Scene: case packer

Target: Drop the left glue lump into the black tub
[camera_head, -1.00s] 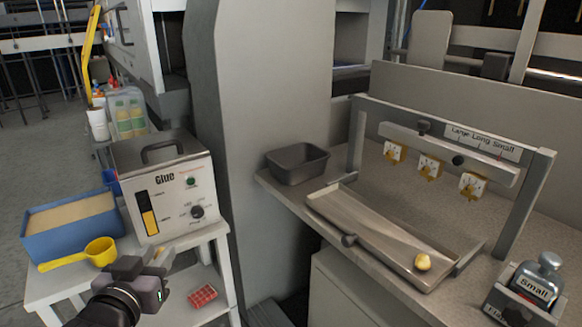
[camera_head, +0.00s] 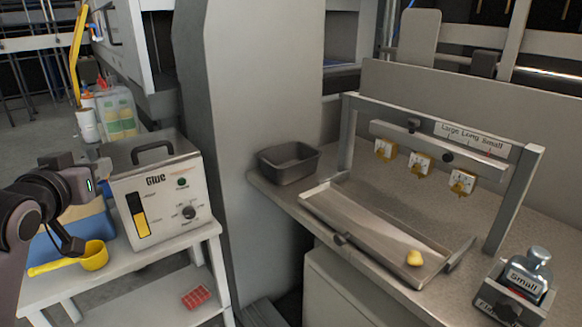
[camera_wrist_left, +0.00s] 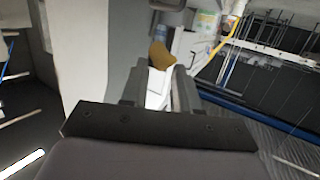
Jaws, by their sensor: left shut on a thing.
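My left gripper (camera_head: 100,168) is at the left of the head view, raised beside the glue machine and above the white cart. In the left wrist view the gripper (camera_wrist_left: 160,82) is shut on a yellow-brown glue lump (camera_wrist_left: 160,55), which shows at its fingertips. The lump cannot be made out in the head view. The black tub (camera_head: 290,178) stands on the grey bench, left of the metal tray, and looks empty. The gripper is well to the left of the tub. Another yellow glue lump (camera_head: 414,258) lies in the right end of the tray (camera_head: 350,215). My right gripper is not in view.
The glue machine (camera_head: 160,200) stands on the white cart (camera_head: 190,245) with a blue bin (camera_head: 50,240) and yellow scoop (camera_head: 93,256). A grey column (camera_head: 235,110) rises between cart and bench. A frame with gauges (camera_head: 450,130) spans the bench behind the tray.

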